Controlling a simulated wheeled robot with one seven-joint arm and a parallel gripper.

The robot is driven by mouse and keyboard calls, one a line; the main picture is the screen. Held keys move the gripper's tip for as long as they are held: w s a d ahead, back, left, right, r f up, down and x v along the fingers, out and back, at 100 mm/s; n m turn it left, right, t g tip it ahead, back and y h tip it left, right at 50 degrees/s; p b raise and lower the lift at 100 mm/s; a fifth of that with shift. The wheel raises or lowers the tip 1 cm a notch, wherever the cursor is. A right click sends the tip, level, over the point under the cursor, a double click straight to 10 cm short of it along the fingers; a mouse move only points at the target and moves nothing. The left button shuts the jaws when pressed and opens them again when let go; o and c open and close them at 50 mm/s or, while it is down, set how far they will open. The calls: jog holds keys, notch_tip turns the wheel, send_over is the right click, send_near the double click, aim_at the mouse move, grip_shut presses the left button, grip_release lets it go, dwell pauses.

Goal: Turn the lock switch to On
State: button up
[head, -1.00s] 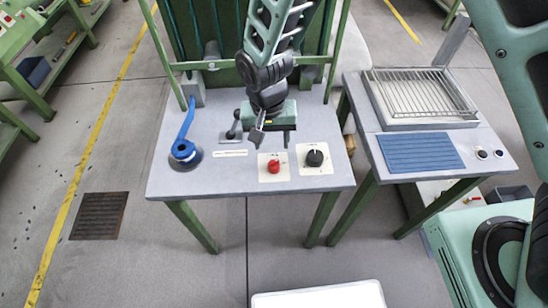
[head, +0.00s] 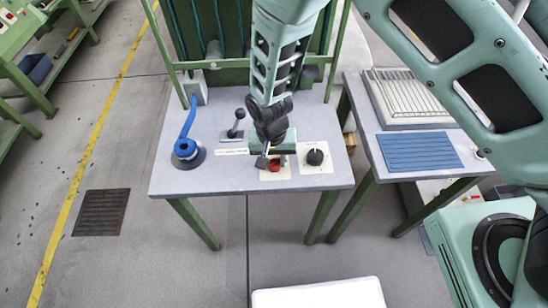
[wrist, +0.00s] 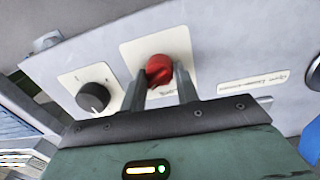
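A red rotary knob (head: 274,166) on a cream plate sits near the front edge of the grey table. A black knob (head: 315,157) with a white pointer line sits on its own plate to the right. The plate markings are too small to read, so I cannot tell which knob is labelled lock switch. My gripper (head: 270,159) is above the red knob. In the wrist view its two fingers (wrist: 160,80) stand apart, with the red knob (wrist: 159,70) between or just beyond their tips. I cannot tell whether they touch it. The black knob (wrist: 93,97) is to the left there.
A blue-handled round device (head: 186,150) stands at the table's left, and a black lever (head: 236,125) stands left of my gripper. A second table with a blue mat (head: 418,152) and a wire rack (head: 415,92) is on the right. Green frame bars rise behind the table.

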jog(key=shift+c, duration=1.4)
jog(key=n+b, duration=0.1)
jog(key=n, duration=0.3)
jog(key=shift+a+n, duration=0.15)
jog(key=shift+n, duration=0.15)
jog(key=n+b, duration=0.1)
jog(key=n, duration=0.2)
jog(key=shift+s+n, duration=0.1)
jog(key=shift+n, duration=0.3)
jog(key=shift+n+t+b, duration=0.3)
jog(key=shift+n+b, duration=0.1)
jog(key=shift+n, duration=1.4)
jog(key=o, duration=1)
jog(key=shift+c, duration=0.2)
